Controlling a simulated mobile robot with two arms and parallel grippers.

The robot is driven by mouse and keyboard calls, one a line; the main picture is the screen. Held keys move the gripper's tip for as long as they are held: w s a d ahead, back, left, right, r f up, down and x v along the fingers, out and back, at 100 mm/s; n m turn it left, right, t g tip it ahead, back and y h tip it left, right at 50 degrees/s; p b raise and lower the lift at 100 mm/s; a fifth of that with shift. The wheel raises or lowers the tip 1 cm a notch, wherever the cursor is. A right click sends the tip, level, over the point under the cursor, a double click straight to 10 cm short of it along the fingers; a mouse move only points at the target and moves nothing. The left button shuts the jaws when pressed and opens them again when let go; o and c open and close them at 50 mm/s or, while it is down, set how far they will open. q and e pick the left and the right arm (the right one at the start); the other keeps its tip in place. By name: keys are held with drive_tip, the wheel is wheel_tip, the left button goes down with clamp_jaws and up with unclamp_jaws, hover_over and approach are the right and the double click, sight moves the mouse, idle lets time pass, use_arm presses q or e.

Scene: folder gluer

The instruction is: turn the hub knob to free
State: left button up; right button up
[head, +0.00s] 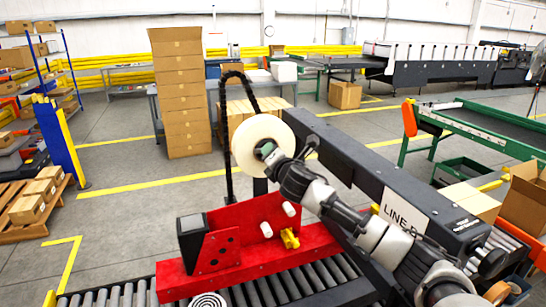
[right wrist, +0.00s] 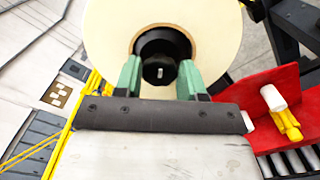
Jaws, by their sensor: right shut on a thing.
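The hub knob (right wrist: 160,69) is black and lobed and sits in the dark centre of a cream roll (right wrist: 105,28). In the head view the cream roll (head: 247,135) stands upright on the near side of a dark beam. My right gripper (head: 271,154) reaches the roll's centre from the right. In the right wrist view its green fingers (right wrist: 159,78) lie on either side of the knob, shut on it. In the head view the gripper mostly hides the knob. Which setting the knob points to cannot be read. My left gripper is not in view.
A dark beam marked LINE-B (head: 350,163) runs behind my right arm. A red bracket (head: 225,245) with white rollers and a yellow knob (head: 289,239) stands below the roll, over a roller conveyor (head: 130,296). A tall carton stack (head: 181,95) stands behind. Open floor lies left.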

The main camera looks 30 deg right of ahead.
drive_tip(key=shift+f+m+b, duration=0.15)
drive_tip(key=shift+m+b, duration=0.55)
drive_tip(key=shift+m, duration=3.1)
drive_tip(key=o, duration=0.9)
drive_tip(key=b+v, duration=0.4)
drive_tip(key=v, duration=0.7)
drive_tip(key=shift+b, duration=0.4)
